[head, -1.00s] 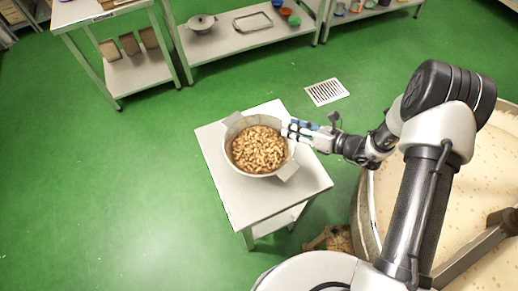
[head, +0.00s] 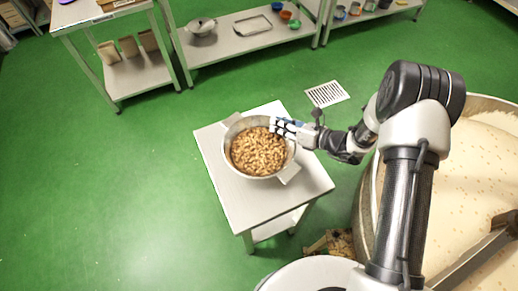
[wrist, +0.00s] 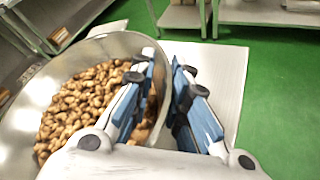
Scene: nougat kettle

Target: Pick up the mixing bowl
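The mixing bowl (head: 228,139) is a round metal bowl with flat side handles, standing upright on a small white table (head: 238,198). It is filled with tan nuts (head: 258,152). My gripper (head: 275,126) is at the bowl's far right rim. In the wrist view, the bowl (wrist: 28,105) fills the left side. My gripper (wrist: 170,68) has its two blue-and-white fingers apart, the left one over the nuts and the right one over the tabletop outside. The bowl's wall shows between them. Whether either finger touches it I cannot tell.
A large kettle (head: 367,200) of pale, speckled mass stands at the right, close to the small table. Shelves (head: 235,40) with pans and small bowls line the back. A floor drain (head: 327,93) lies behind the table. The green floor at left is clear.

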